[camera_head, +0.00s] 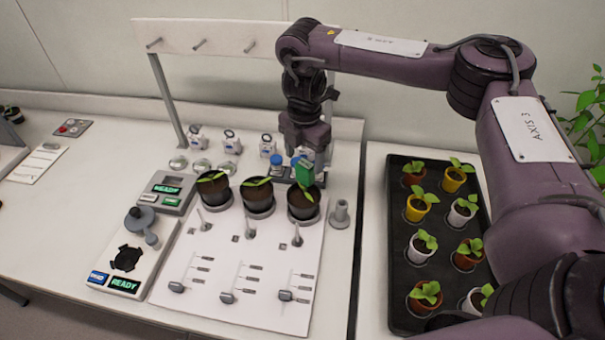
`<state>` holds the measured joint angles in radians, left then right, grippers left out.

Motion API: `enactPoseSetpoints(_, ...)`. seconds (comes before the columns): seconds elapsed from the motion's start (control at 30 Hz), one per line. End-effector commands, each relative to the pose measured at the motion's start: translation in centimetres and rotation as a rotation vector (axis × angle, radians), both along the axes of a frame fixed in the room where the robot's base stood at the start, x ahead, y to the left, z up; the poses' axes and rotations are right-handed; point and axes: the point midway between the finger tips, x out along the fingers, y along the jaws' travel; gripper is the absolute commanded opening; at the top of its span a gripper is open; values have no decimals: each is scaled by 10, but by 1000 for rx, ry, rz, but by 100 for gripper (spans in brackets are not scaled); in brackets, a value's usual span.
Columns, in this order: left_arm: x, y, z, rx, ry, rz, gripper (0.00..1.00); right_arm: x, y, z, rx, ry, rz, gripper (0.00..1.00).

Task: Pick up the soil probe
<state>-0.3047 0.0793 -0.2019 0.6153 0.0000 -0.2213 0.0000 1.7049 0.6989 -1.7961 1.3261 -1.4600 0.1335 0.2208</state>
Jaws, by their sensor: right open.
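A small green block with pale markings (304,172), which looks like the soil probe's head, shows just behind the rightmost black pot (303,204). Its lower part is hidden by the pot's plant and rim. My right gripper (305,150) points down directly over the green block, with its jaws open. The fingertips are small and dark here, and I cannot tell whether they touch it. My left gripper is not in view.
Two more potted seedlings (258,197) stand to the left on a white board with several small grey pegs. A grey conical stand (340,214) is right of the pots. A black tray (399,290) of seedlings lies right.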

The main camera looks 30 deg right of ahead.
Motion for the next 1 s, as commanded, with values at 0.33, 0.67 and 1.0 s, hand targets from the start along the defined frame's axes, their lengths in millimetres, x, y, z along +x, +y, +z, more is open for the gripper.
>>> enactPoseSetpoints(0.33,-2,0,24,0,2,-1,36,-4,-4,-44,-2,2,0,67)
enactPoseSetpoints(0.67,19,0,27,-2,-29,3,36,-3,-4,-56,-1,0,-1,67)
enactPoseSetpoints(1.0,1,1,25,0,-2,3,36,-3,-4,-56,-1,-1,0,25)
